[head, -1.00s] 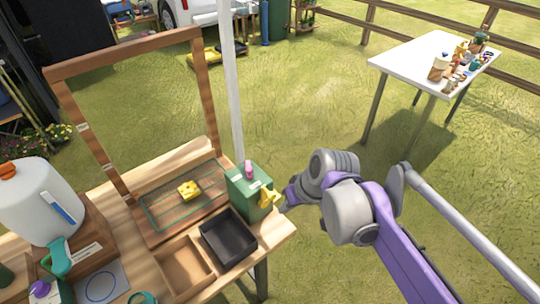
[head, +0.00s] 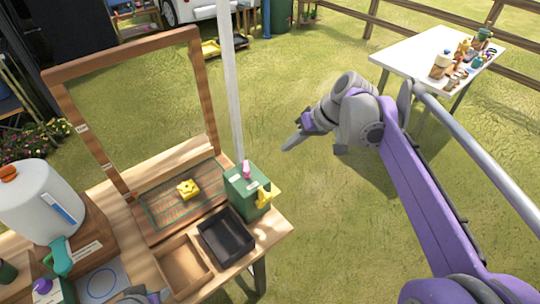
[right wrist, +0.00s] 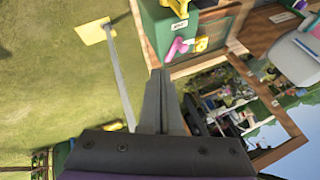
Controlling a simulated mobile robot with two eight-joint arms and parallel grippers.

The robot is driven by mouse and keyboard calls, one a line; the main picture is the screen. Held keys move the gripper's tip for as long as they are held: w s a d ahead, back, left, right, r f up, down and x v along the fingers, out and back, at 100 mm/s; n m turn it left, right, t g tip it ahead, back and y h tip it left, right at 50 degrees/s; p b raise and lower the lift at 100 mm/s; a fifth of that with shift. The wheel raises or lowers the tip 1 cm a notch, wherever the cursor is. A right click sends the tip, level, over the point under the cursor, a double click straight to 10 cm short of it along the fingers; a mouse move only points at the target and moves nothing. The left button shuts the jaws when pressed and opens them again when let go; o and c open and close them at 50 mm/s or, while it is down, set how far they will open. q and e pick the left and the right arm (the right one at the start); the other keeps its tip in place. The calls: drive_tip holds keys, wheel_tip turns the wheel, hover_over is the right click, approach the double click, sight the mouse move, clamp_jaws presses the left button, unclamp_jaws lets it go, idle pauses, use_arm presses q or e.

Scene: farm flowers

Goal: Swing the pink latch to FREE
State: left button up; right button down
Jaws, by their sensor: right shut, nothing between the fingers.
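The pink latch (head: 246,169) stands on top of a green box (head: 240,194) at the right end of the wooden bench. In the right wrist view the pink latch (right wrist: 178,48) lies on the green box (right wrist: 156,27) beside a small white label, whose text is too small to read. My right gripper (head: 287,149) is shut and empty, apart from the box, over the grass to its upper right. Its closed fingers (right wrist: 160,76) point toward the box in the wrist view. A grey and purple part at the bottom edge appears to be my left gripper (head: 146,297), mostly cut off.
A yellow piece (head: 267,195) sticks out from the green box's right side. A black tray (head: 248,254) lies in front of the box. A white post (head: 232,90) rises behind it, and a wooden frame (head: 208,90) stands on the bench.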

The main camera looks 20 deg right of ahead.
drive_tip(key=x, duration=0.3)
drive_tip(key=a+x, duration=0.1)
drive_tip(key=x, duration=0.3)
drive_tip(key=a+x, duration=0.1)
drive_tip(key=x, duration=0.3)
drive_tip(key=shift+s+r, duration=0.25)
drive_tip(key=shift+r, duration=0.1)
drive_tip(key=shift+a+f, duration=0.15)
drive_tip(key=shift+a, duration=0.5)
